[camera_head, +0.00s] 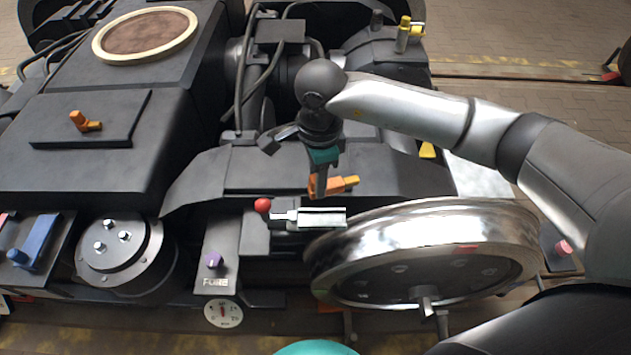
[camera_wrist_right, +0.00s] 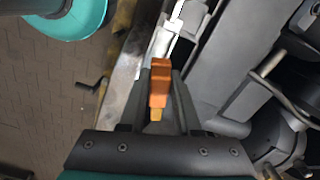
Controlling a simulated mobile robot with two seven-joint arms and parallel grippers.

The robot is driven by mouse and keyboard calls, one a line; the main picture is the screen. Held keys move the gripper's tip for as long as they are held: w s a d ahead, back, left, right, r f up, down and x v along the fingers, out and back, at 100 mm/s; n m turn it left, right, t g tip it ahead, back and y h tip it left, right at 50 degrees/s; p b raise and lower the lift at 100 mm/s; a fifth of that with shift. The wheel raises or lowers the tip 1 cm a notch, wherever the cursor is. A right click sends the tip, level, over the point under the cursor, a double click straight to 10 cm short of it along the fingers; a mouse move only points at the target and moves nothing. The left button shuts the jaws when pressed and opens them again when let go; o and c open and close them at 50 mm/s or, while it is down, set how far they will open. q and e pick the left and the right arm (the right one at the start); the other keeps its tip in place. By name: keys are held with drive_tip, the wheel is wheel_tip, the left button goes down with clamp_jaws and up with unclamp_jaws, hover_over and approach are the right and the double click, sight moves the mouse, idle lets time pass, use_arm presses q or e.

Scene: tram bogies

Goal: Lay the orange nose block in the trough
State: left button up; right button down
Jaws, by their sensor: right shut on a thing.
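My right gripper (camera_head: 317,190) points down over the dark bogie frame, behind the polished wheel. It is shut on an orange nose block (camera_head: 336,185) with a yellower end that sticks out to the right. In the right wrist view the orange block (camera_wrist_right: 159,82) sits between the two grey fingers. A short silver channel-like piece (camera_head: 322,218), which looks like the trough, lies just in front of and below the block. The block appears apart from it. My left gripper is not in view.
Another orange piece (camera_head: 84,121) lies on a dark plate at the left. The large wheel (camera_head: 420,222) stands close at the front right. A purple knob (camera_head: 214,260), a blue part (camera_head: 38,240) and a yellow-topped peg (camera_head: 403,35) stand around the frame.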

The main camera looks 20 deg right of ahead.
drive_tip(key=f+m, duration=0.2)
drive_tip(key=m, duration=0.1)
drive_tip(key=shift+a+f, duration=0.2)
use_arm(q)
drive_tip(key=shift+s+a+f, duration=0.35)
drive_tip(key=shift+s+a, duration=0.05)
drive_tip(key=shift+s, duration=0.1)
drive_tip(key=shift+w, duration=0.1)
use_arm(e)
drive_tip(key=shift+f, duration=0.2)
drive_tip(key=shift+f+b, duration=0.55)
drive_tip(key=shift+f, duration=0.1)
drive_tip(key=shift+f+b, duration=0.55)
drive_tip(key=shift+f, duration=0.15)
drive_tip(key=shift+f+b, duration=0.75)
drive_tip(key=shift+f, duration=0.15)
use_arm(q)
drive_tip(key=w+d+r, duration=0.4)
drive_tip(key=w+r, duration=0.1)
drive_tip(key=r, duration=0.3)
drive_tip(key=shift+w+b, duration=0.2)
drive_tip(key=shift+b, duration=0.2)
use_arm(e)
drive_tip(key=shift+f, duration=0.5)
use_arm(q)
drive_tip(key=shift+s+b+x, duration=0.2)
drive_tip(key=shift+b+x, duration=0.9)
use_arm(e)
drive_tip(key=shift+f, duration=1.25)
